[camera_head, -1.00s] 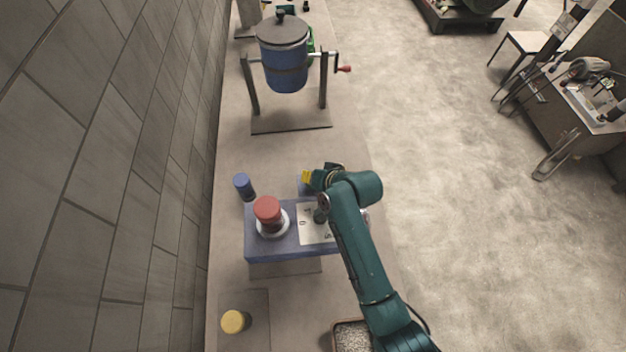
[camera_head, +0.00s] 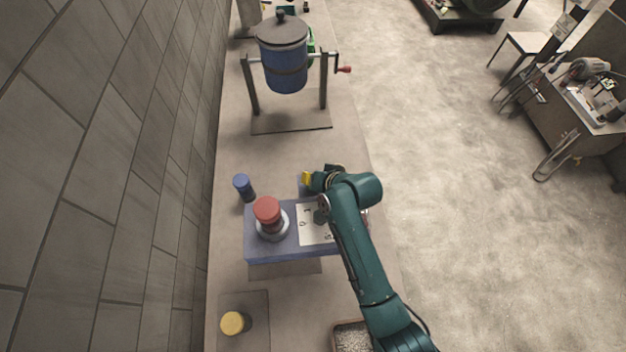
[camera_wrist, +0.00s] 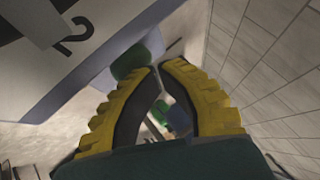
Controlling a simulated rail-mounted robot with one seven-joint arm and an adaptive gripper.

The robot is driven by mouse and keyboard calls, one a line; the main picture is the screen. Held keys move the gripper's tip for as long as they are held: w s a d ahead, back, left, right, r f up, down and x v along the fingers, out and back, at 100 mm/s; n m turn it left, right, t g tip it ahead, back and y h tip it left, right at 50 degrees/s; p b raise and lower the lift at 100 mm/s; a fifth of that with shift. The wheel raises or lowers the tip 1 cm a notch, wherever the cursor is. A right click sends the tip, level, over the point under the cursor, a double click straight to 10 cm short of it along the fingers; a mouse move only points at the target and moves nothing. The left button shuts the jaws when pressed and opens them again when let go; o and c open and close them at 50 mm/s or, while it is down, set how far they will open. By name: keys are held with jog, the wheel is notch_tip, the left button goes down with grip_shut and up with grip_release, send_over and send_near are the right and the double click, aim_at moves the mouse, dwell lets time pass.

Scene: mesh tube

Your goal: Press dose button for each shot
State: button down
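A blue box (camera_head: 262,244) stands on the bench with a red-topped cylinder (camera_head: 268,212) in a pale ring and a white numbered plate (camera_head: 309,232) on top. My gripper (camera_head: 307,178) is at the box's far side, its yellow fingers pointing left. In the wrist view my gripper (camera_wrist: 159,67) has its fingertips together, with a gap lower between the fingers and nothing seen held. A green rounded piece (camera_wrist: 130,58), possibly the dose button, sits beside the box, just left of the fingertips. Whether they touch it cannot be told. My wrist hides part of the plate.
A blue cylinder (camera_head: 244,187) stands behind the box and a yellow-topped one (camera_head: 234,322) on a mat in front. A lidded blue drum (camera_head: 284,62) on a crank stand is farther back. A tray of grains (camera_head: 352,338) lies at the front. A wall runs along the left.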

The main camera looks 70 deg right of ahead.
jog(key=shift+r+p, duration=1.1)
notch_tip(320, 180, up, 5)
jog(key=p, duration=0.4)
jog(key=shift+p, duration=0.4)
